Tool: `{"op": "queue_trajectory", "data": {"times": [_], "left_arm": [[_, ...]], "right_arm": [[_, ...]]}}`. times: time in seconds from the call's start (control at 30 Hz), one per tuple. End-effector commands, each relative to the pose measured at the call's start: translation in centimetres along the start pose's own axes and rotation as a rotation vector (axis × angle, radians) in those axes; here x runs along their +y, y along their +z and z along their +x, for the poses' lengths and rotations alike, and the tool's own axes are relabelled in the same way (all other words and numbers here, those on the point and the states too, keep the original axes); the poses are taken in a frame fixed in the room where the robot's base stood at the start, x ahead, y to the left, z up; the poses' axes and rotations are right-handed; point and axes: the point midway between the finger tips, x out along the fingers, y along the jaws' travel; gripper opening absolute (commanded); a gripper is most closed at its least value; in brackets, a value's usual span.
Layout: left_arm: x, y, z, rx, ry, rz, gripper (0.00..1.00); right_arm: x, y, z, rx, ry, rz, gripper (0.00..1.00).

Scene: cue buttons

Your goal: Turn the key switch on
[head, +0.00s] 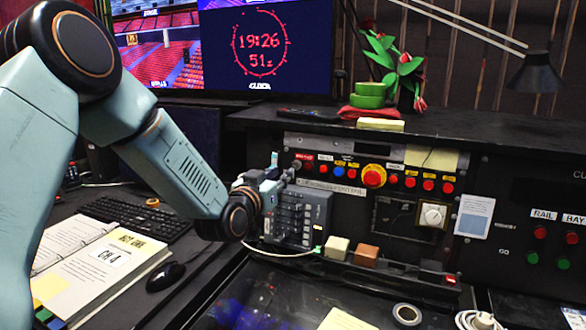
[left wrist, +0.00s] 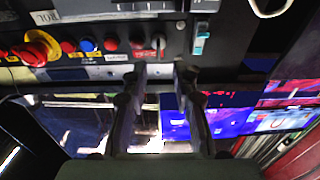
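The key switch (left wrist: 158,42) shows in the left wrist view at the end of a row of buttons, as a small round switch with a dark key in it. My left gripper (left wrist: 160,68) is open. Its two fingertips are apart, just short of the panel, and the gap between them lines up roughly with the key switch. No contact shows. In the head view the left gripper (head: 282,170) is at the left end of the button row, and it partly hides the key switch there. My right gripper is in neither view.
The black panel carries red and blue buttons and a large red emergency button (head: 373,176) on yellow. A grey fader box (head: 300,218) stands below my left gripper. Monitors (head: 265,45) stand behind. A keyboard (head: 138,215), mouse (head: 165,275) and binder (head: 98,270) lie at the left.

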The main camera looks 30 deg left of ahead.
Motion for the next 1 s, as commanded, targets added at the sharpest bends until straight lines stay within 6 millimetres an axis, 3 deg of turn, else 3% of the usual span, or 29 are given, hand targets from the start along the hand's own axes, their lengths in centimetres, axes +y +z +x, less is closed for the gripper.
{"op": "queue_trajectory", "data": {"times": [0.5, 0.9, 1.0], "left_arm": [[0.1, 0.0, 6.2, -0.001, 0.002, 0.0, 0.28], [0.1, 0.0, 7.0, -0.002, 0.001, -0.001, 0.28], [0.1, 0.0, 7.0, -0.002, 0.001, -0.001, 0.21]], "right_arm": [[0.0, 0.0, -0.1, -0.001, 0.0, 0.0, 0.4], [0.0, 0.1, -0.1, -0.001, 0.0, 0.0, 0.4], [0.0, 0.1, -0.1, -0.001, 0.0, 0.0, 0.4]]}}
